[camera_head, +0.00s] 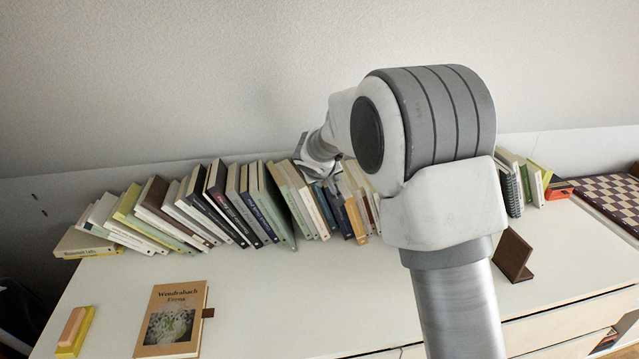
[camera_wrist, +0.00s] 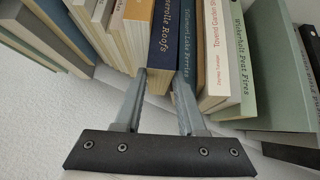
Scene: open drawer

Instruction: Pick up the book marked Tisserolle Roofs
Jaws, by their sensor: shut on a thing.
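The book marked Tisserolle Roofs is a dark navy book (camera_wrist: 166,40) standing in the row. The first letters of its title are cut off in the wrist view. In the wrist view my gripper (camera_wrist: 161,75) has one finger on each side of this book's end and is shut on it. The Collamart Lake Ferries book (camera_wrist: 187,35), also blue, stands right against it. In the head view my gripper (camera_head: 322,168) is at the top of the row, its fingertips largely hidden by my own arm. The navy book (camera_head: 342,213) shows below it, among its neighbours.
An orange-brown book (camera_wrist: 137,12) flanks it on one side. A leaning row of books (camera_head: 215,205) fills the back of the white top (camera_head: 260,300). A brown bookend (camera_head: 514,254) and a chequered board (camera_head: 612,195) are at right.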

